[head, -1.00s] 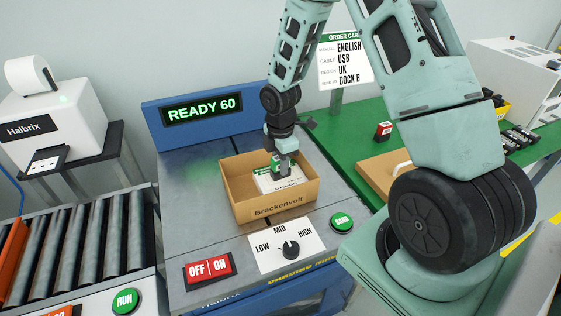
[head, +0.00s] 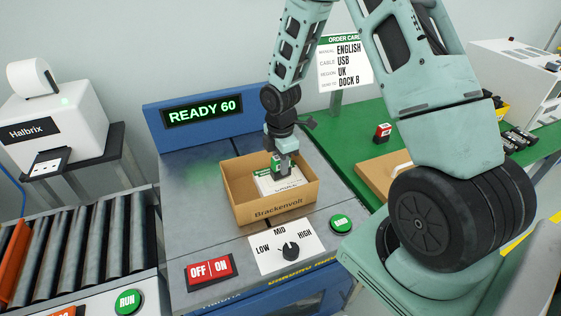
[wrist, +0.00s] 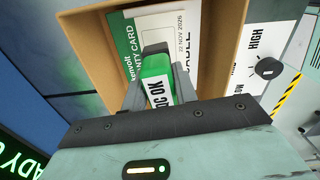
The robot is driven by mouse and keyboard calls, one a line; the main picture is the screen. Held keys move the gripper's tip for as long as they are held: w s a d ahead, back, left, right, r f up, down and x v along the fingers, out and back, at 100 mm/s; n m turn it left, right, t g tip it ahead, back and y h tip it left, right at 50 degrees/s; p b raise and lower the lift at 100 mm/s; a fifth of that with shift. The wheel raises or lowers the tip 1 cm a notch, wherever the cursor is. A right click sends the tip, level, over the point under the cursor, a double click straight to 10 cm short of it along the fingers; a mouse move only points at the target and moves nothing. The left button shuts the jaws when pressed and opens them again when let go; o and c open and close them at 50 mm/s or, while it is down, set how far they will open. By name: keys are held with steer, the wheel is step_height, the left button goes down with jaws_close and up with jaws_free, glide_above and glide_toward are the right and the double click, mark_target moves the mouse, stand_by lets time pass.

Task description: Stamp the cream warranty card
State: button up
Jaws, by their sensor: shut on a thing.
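The warranty card (wrist: 128,50), pale with a green band, lies in the open cardboard carton (head: 270,207), seen in the wrist view. The carton's wall also shows there (wrist: 82,45). My gripper (head: 284,165) points down inside the carton. In the wrist view my gripper (wrist: 160,80) is shut on a green stamp (wrist: 156,68) with a white "QC OK" label. The stamp is over the card area and hides part of it. I cannot tell whether its underside touches the card. A printed date, "22 NOV 2026", shows beside the stamp.
A dial (head: 290,250), an OFF/ON switch (head: 209,271) and a green button (head: 341,223) lie in front. A red stamp-like block (head: 383,131) stands on the green bench.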

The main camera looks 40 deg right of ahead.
steer(key=shift+r+p, duration=2.5)
steer(key=shift+r, duration=0.5)
steer(key=shift+f, duration=0.1)
